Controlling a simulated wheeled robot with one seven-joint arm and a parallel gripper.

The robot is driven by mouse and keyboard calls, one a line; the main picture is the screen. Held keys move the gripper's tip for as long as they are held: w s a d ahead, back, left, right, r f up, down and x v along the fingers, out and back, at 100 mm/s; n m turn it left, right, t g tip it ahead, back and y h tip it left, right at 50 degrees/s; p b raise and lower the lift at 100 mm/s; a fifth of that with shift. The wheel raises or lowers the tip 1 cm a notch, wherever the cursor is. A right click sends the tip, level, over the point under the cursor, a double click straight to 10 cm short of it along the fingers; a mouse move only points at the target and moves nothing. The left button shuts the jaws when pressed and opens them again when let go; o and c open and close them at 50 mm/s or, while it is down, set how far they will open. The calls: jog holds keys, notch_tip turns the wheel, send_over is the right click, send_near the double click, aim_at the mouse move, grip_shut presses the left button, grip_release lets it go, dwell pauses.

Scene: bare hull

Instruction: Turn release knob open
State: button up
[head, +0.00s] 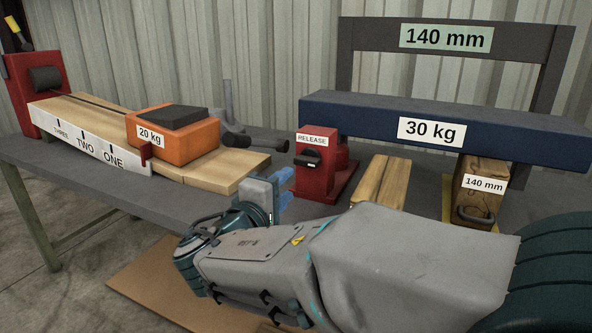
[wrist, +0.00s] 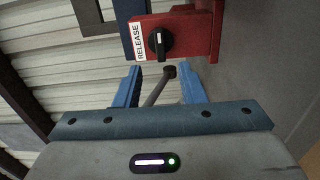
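The release knob (head: 308,160) is a black knob on the front of a red housing (head: 318,180) labelled RELEASE, in the middle of the head view. The knob also shows in the wrist view (wrist: 160,40), with a white mark on it, on the red housing (wrist: 190,35). My gripper (head: 285,185) is in front of and to the left of the housing. In the wrist view its two blue fingers (wrist: 160,85) are spread apart with nothing held between them. The knob lies beyond the fingertips, apart from them.
A dark blue 30 kg beam (head: 470,135) rests on the red housing side and a wooden 140 mm block (head: 480,190). A grey bar with a black end (head: 235,140) lies behind my gripper.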

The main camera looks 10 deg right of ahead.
jog(key=shift+v, duration=1.4)
jog(key=s+d+r+m+g+y+p, duration=0.1)
jog(key=s+d+r+m+g+p, duration=0.2)
jog(key=s+d+g+p, duration=0.45)
jog(key=s+d+r+m+g+y+p, duration=0.1)
jog(key=s+d+r+m+g+p, duration=0.2)
jog(key=p, duration=0.8)
jog(key=s+a+r+m+g+y+p, duration=0.1)
jog(key=s+r+m+y+p, duration=0.3)
jog(key=p, duration=1.3)
notch_tip(320, 180, up, 7)
jog(key=a+y, duration=0.1)
jog(key=y, duration=0.3)
jog(key=shift+s+f+m+y, duration=0.2)
jog(key=shift+s+m+y, duration=0.1)
jog(key=shift+s+m, duration=0.1)
